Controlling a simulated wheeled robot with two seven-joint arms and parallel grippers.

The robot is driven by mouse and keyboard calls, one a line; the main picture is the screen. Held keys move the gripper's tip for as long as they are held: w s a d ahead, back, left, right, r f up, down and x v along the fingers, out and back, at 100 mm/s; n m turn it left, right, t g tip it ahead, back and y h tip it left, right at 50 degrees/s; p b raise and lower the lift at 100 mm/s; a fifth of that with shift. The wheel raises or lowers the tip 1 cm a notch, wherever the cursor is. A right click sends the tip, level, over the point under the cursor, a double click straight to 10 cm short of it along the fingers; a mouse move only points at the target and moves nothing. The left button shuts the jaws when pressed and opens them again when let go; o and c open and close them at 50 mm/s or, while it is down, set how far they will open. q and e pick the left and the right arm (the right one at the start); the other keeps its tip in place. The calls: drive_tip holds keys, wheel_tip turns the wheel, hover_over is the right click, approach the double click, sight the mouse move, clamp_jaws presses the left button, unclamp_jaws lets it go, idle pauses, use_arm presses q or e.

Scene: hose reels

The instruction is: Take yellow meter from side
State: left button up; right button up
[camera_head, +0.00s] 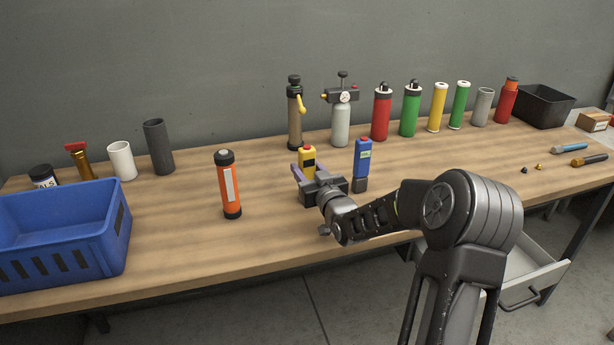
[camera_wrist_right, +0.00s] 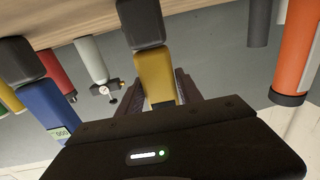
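The yellow meter (camera_head: 307,156) stands upright on the workbench, its lower part hidden by my right gripper in the head view. In the right wrist view the yellow meter (camera_wrist_right: 155,72) appears between the two fingers, with its dark end toward the bench. My right gripper (camera_head: 306,172) is low over the bench at the meter, and its fingers are spread on either side of it. In the wrist view the right gripper (camera_wrist_right: 161,84) looks open; whether a finger touches the meter is unclear. My left gripper is not in view.
A blue meter (camera_head: 362,160) stands close right of the yellow one. An orange flashlight-like cylinder (camera_head: 229,185) stands to the left. A gas cylinder with gauge (camera_head: 341,120) and several coloured cylinders line the back. A blue crate (camera_head: 105,245) sits at the left; an open drawer (camera_head: 530,262) is below right.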

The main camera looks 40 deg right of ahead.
sight(307, 146)
clamp_jaws()
drive_tip(key=shift+r, duration=0.1)
idle(0.3)
wheel_tip(307, 146, up, 10)
drive_tip(key=shift+f+b, duration=0.1)
drive_tip(key=shift+b, duration=0.2)
idle(0.6)
